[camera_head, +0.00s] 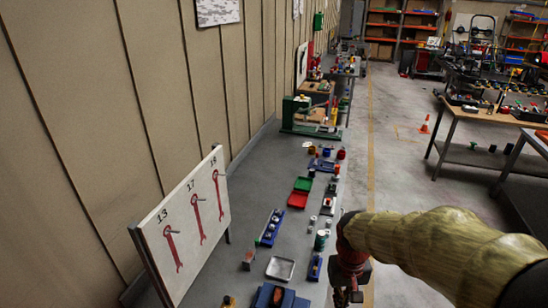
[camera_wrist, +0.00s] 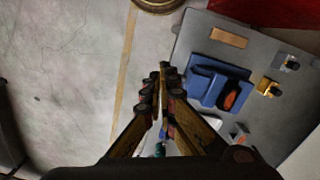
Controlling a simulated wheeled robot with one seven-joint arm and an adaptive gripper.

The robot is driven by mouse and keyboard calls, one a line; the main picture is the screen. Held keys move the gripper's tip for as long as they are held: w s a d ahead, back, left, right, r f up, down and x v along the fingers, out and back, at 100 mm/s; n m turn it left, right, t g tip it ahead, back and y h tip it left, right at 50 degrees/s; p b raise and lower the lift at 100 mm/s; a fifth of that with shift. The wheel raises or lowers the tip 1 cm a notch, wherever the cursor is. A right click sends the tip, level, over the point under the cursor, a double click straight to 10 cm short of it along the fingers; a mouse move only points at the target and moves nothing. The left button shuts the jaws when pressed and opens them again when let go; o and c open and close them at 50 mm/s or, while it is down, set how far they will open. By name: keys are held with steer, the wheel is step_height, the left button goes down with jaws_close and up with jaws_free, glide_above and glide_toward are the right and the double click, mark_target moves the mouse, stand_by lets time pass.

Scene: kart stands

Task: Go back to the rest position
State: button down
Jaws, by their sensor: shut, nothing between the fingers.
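My gripper (camera_head: 347,292) hangs at the lower right of the head view, beside the right edge of the long grey bench (camera_head: 222,262). My arm, in a tan sleeve, reaches in from the right. In the wrist view my gripper (camera_wrist: 163,68) points at the floor next to the bench edge. Its fingers are together with nothing between them. A blue fixture with a dark and orange part (camera_wrist: 232,97) lies on the bench to the right of the fingers.
A white board with red wrenches (camera_head: 190,222) stands at the bench's left. Red and green trays (camera_head: 299,196), a metal tray (camera_head: 280,268) and small parts cover the bench. An orange cone (camera_head: 424,125) stands farther off.

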steer(key=s+d+r+t+b, duration=0.1)
steer(key=s+r+t+b, duration=0.5)
steer(key=s+b, duration=0.3)
steer(key=s+r, duration=0.1)
steer(key=s, duration=0.2)
steer(key=shift+r+b, duration=0.2)
steer(key=shift+b, duration=0.1)
